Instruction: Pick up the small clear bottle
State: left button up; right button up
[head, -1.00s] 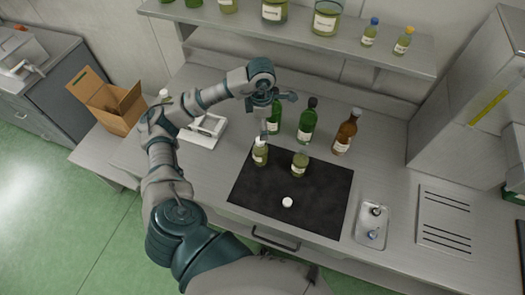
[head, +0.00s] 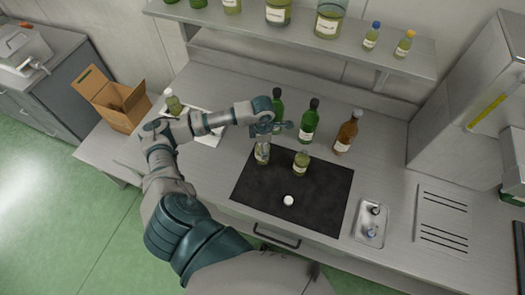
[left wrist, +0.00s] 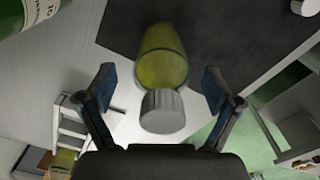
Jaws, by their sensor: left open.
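A small clear bottle (head: 262,155) with yellow-green liquid stands at the back left of the black mat (head: 325,205), partly hidden by my left gripper (head: 263,138). In the left wrist view the bottle (left wrist: 163,55) and its pale cap (left wrist: 162,112) show between the spread fingers of my left gripper (left wrist: 158,77). The fingers are open, one on each side, with gaps to the bottle. A second small bottle (head: 301,163) stands on the mat to the right, apparently without its cap. My right gripper is not in view.
A loose white cap (head: 288,200) lies on the mat. Green bottles (head: 309,122) and a brown bottle (head: 347,132) stand behind the mat. Another capped bottle (head: 174,105) is at the left, by a white tray-like object. A metal tray (head: 371,222) lies right. A shelf (head: 300,38) overhangs the back.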

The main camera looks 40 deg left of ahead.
pick_arm(q)
jog(key=c, duration=1.4)
jog(key=shift+r, duration=0.1)
jog(key=shift+c, duration=0.8)
jog(key=shift+r, duration=0.1)
